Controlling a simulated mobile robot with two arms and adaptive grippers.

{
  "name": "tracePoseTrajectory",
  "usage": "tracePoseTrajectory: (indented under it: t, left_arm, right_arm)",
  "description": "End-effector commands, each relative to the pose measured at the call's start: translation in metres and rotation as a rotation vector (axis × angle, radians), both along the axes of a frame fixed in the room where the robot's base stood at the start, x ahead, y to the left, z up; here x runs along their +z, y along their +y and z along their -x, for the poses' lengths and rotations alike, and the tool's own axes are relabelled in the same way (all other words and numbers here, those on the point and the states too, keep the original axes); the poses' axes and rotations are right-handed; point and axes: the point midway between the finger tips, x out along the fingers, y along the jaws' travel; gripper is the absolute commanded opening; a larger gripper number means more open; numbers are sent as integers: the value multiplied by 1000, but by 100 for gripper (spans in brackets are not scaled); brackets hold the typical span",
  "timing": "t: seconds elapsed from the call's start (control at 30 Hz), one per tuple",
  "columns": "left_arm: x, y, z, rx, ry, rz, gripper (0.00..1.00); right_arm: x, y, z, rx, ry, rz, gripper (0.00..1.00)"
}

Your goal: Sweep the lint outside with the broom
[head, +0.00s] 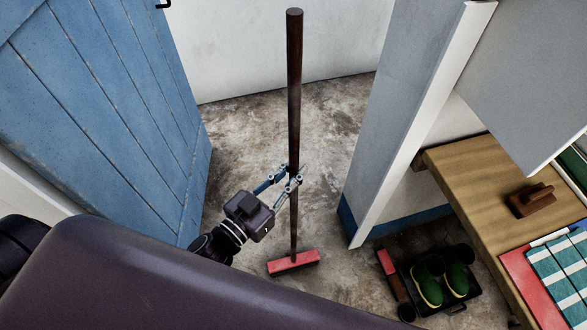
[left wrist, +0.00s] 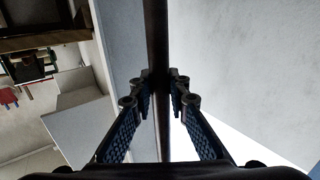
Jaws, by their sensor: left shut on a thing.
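The broom stands nearly upright in the middle of the head view, with a dark wooden handle (head: 294,90) and a red head (head: 293,263) at floor level. My left gripper (head: 291,178) is shut on the handle, below its middle. In the left wrist view the handle (left wrist: 157,40) runs between the two fingers of my left gripper (left wrist: 161,82). I cannot make out any lint on the mottled floor (head: 270,130). My right gripper is not in view.
A blue plank door (head: 110,110) stands at the left. A white-edged wall end (head: 420,130) is at the right. Beyond it are a wooden bench (head: 475,180) with a brush (head: 532,200), and a dark tray (head: 470,296) with green shoes (head: 457,278). Floor between door and wall is clear.

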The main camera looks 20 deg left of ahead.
Motion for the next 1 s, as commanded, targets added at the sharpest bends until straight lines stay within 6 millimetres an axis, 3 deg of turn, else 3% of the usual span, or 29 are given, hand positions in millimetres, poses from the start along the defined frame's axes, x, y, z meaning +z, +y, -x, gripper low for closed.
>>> tracePoseTrajectory:
  t: [0.47,1.0]
  left_arm:
    - [-1,0,-2,-2,-8,0,0]
    - [0,20,-31,-3,-8,-1,0]
  right_arm:
    - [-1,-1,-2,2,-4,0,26]
    - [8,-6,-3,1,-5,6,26]
